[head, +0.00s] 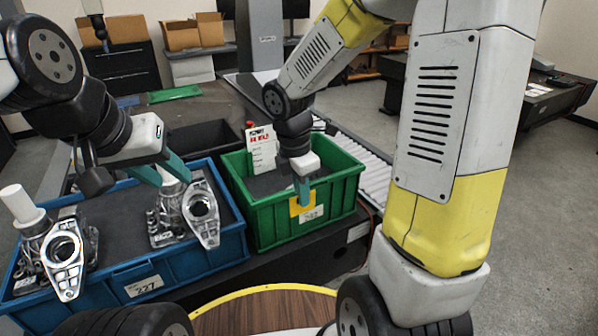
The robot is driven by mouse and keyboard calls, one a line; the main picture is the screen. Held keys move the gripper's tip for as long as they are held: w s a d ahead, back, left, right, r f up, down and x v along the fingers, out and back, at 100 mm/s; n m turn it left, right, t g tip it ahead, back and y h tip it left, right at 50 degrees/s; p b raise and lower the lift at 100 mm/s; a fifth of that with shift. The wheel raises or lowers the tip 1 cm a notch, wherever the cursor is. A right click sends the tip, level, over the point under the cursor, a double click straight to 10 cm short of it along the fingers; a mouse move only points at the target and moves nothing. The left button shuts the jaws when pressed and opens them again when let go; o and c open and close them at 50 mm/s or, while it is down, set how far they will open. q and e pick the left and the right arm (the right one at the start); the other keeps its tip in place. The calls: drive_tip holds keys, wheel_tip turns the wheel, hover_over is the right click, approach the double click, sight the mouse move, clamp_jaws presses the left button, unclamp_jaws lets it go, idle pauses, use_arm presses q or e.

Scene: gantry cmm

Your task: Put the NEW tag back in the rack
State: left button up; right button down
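A small yellow tag (294,207) is at the front wall of the green bin (262,222), above a white label. Its print is too small to read, so I cannot tell if it is the NEW tag. My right gripper (304,196) points down over it with its teal fingertip overlapping it. Its fingers line up in this view, so whether they grip it is hidden. No tag rack can be made out clearly.
A white card with red print (262,152) stands in the green bin. Another casting (63,262) sits in the blue bin at left. A dark empty tray (200,137) lies behind, and a roller conveyor (376,176) runs at right. A round wooden top (262,312) is in front.

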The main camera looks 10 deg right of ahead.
drive_tip(key=shift+s+a+r, duration=0.1)
drive_tip(key=shift+s+r, duration=0.05)
drive_tip(key=shift+r, duration=0.6)
drive_tip(key=shift+s+a+r, duration=0.1)
drive_tip(key=shift+s+r, duration=0.1)
drive_tip(key=shift+r, duration=0.6)
drive_tip(key=shift+s+a+r, duration=0.1)
drive_tip(key=shift+s+r, duration=0.05)
drive_tip(key=shift+r, duration=0.6)
